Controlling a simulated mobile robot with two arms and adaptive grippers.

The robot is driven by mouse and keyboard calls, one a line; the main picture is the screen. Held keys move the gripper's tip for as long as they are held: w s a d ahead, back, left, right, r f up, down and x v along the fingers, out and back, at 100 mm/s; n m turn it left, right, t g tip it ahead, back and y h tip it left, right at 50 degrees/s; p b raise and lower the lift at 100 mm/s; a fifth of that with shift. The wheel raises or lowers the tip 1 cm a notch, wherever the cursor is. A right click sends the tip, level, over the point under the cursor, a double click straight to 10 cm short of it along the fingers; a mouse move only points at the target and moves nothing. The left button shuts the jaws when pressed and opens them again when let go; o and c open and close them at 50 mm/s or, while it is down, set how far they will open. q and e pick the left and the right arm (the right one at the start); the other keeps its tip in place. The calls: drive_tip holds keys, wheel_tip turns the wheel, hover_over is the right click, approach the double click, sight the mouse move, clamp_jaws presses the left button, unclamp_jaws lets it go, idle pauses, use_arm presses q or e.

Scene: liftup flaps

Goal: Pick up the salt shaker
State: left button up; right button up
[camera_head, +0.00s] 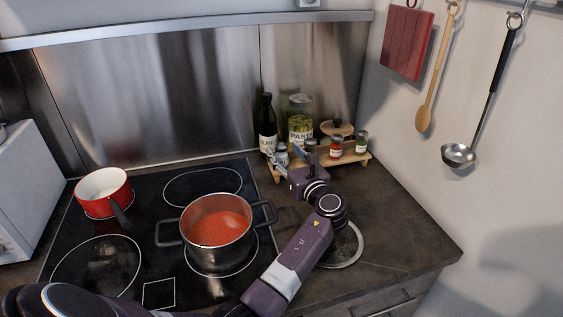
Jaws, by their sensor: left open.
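A small pale shaker (281,149), probably the salt shaker, stands at the left end of a wooden rack (358,157) at the back right of the counter. My left gripper (286,159) is open at that end of the rack, right by the shaker. Its fingers and body partly hide the shaker and the rack. I cannot tell whether the shaker is between the fingers; it does not look gripped. My right gripper is not in view.
Small spice jars (336,147) stand along the rack. A dark bottle (267,127) and a pasta jar (300,120) stand behind it. A pot of red soup (217,242) and a red saucepan (103,193) sit on the hob. The right counter is mostly clear.

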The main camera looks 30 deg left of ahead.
use_arm(q)
drive_tip(key=shift+b+x, duration=0.4)
drive_tip(key=shift+x, duration=1)
drive_tip(key=shift+c, duration=0.6)
drive_tip(key=c, duration=1.2)
